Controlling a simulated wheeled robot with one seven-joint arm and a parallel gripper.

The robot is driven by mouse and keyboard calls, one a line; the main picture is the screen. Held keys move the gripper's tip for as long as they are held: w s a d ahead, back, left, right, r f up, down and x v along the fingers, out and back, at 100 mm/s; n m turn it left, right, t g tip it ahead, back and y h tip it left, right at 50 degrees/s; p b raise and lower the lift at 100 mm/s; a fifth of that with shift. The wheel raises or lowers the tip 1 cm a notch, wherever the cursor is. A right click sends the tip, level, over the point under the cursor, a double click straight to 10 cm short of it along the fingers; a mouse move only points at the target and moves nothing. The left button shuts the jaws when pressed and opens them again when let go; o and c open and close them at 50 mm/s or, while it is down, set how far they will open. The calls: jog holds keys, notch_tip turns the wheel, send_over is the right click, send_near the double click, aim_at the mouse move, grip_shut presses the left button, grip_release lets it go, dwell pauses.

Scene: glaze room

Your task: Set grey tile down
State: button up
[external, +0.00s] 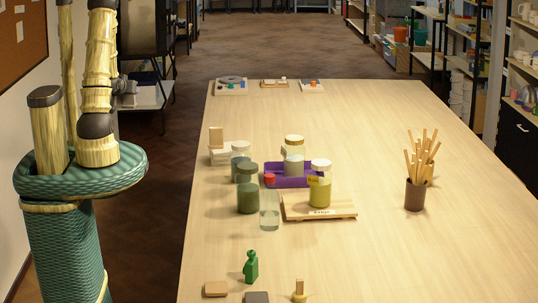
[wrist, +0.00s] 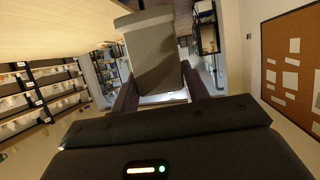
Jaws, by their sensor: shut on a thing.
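In the wrist view, my gripper (wrist: 158,92) is shut on a grey tile (wrist: 155,62), a flat block with a darker top edge. The tile sticks out past the dark fingers, one on each side of it, and hides part of the room behind. It is held in the air, with the pale table (wrist: 50,28) at the upper left of this tilted view. In the external view my arm is folded at the left, beside the table (external: 420,260). The gripper and held tile cannot be made out there.
On the table stand several jars, a purple tray (external: 267,180), a wooden board (external: 335,207) and a brown cup of sticks (external: 414,195). A green bottle (external: 251,267) and small blocks are at the near edge. Three small boards line the far edge. The right foreground is clear.

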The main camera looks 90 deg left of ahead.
jog(key=w+d+f+m+t+h+b, duration=0.1)
jog(key=w+d+m+t+h, duration=0.2)
jog(key=w, duration=1.6)
jog(key=w+d+f+m+t+h+b, duration=0.15)
jog(key=w+m+t, duration=0.25)
jog(key=w, duration=1.5)
jog(key=w+d+f+m+t+h+b, duration=0.1)
jog(key=w+d+m+t+h+b, duration=0.25)
jog(key=w+d, duration=1.75)
jog(key=w+d+m+h, duration=0.1)
jog(key=d, duration=0.4)
jog(key=w+d+m+h, duration=0.1)
jog(key=w+d, duration=0.1)
jog(key=d, duration=0.4)
jog(key=w+d+f+m+h, duration=0.1)
jog(key=w+d+m, duration=0.1)
jog(key=d, duration=0.4)
jog(key=shift+w+t+p, duration=0.2)
jog(key=shift+t+p, duration=0.15)
jog(key=d+f+m+h+b, duration=0.1)
jog(key=d+f, duration=0.2)
jog(key=d, duration=0.6)
jog(key=d+f+h+b, duration=0.1)
jog(key=d+f, duration=0.3)
jog(key=d, duration=0.6)
jog(key=shift+w+f+m, duration=0.3)
jog(key=shift+w+m, duration=0.05)
